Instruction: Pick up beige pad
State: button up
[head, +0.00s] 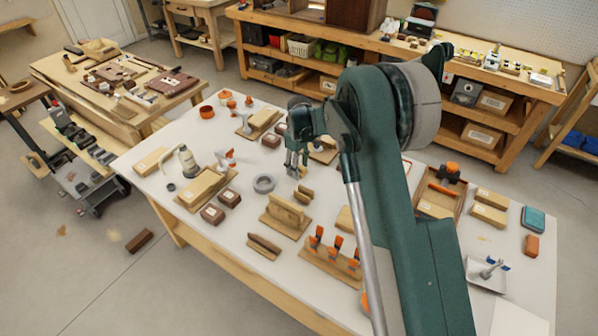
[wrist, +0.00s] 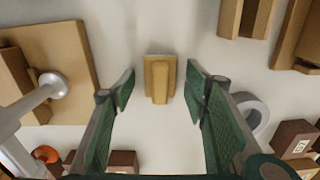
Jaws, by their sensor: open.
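The beige pad (wrist: 159,82) is a small tan block with a raised narrower strip, lying on the pale bench top. In the wrist view it shows between and beyond my fingertips. In the head view what looks like the same pad (head: 304,193) lies just below and right of my gripper (head: 296,168). My gripper, also in the wrist view (wrist: 160,88), is open with nothing between its fingers. It points down and is above the pad, apart from it. My arm hides part of the bench on the right.
A grey ring (head: 264,184) lies left of the pad. A wooden board with an upright block (head: 286,212) stands close in front. In the wrist view, a board with a clamp (wrist: 65,45) is left and brown boxes (wrist: 296,135) are lower right. Bare bench surrounds the pad.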

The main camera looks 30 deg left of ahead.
dwell(0.5)
jog(key=c, duration=1)
jog(key=shift+o, duration=0.2)
jog(key=shift+r, duration=0.1)
jog(key=shift+r+p, duration=0.35)
jog(key=shift+r, duration=4.6)
